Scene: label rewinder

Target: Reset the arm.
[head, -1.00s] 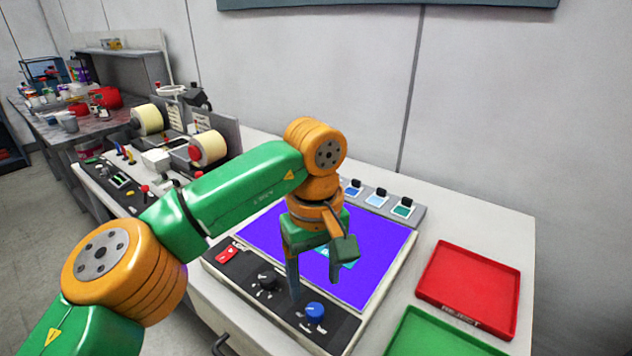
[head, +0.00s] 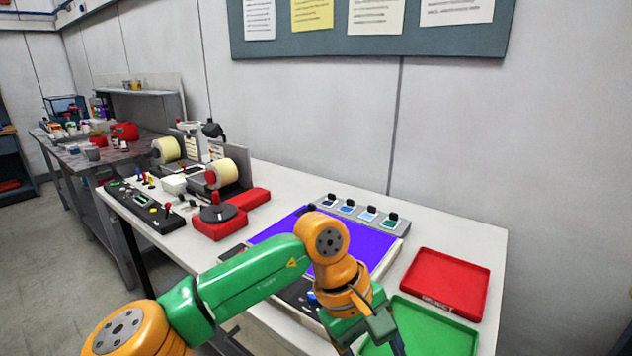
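My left gripper (head: 370,345) is at the bottom of the head view, in front of the green tray. Its fingers look spread apart with nothing between them, though the tips are cut off by the frame edge. The orange and green arm bears it and covers part of the lit purple panel (head: 375,243). The label rewinder, with its cream rolls (head: 226,173), stands further left. A red unit with a black disc and a red-topped post (head: 217,213) sits in front of it. I cannot tell which part of the rewinder is an arm. My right gripper is not in view.
A red tray (head: 445,281) and a green tray (head: 432,335) lie at the right. A control panel with levers (head: 145,207) is at the table's left. Small colour samples (head: 368,214) line the back of the purple panel. A wall and a notice board (head: 375,42) stand behind.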

